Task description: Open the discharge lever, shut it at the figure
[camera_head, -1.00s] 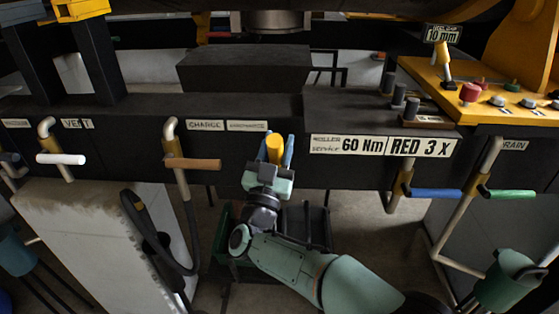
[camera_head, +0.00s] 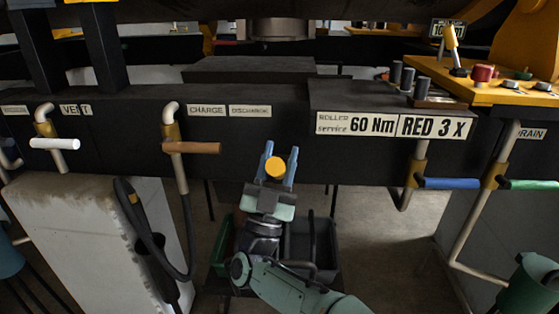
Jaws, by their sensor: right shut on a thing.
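The handle's round end faces me, a little below and to the right of the label reading "DISCHARGE" (camera_head: 250,111). The rest of the yellow piece, and whatever it joins, is hidden behind the gripper. No gauge or readout with a changing figure can be made out. My left gripper is not in view.
A brown lever (camera_head: 200,148) is left of the gripper, with a white lever (camera_head: 60,143) farther left. Blue (camera_head: 450,183) and green (camera_head: 528,185) levers are at right. A "60 Nm / RED 3 X" plate (camera_head: 390,125) is on the beam. A dark bin (camera_head: 312,245) stands below.

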